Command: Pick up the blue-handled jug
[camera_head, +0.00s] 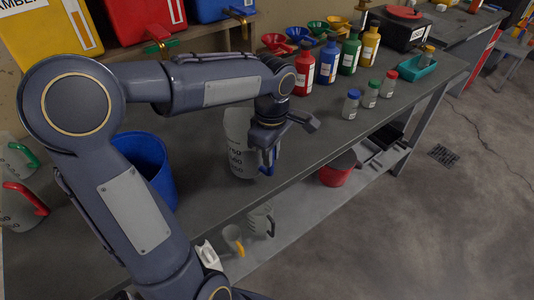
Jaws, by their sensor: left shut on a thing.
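A clear measuring jug with black markings (240,160) stands upright on the grey workbench, near its front edge. A bit of blue handle (274,157) shows at its right side. My left gripper (268,160) points down at that handle and is shut on it; the fingers hide part of the handle. The jug seems to rest on the bench, though its base is partly hard to make out. My right gripper is out of view.
A blue bucket (147,168) stands left of the jug. Red-handled (22,205) and green-handled (18,155) jugs are at far left. Colored bottles (328,60), funnels and small jars (370,95) stand to the right. More jugs (261,220) and a red pot (337,170) sit on the lower shelf.

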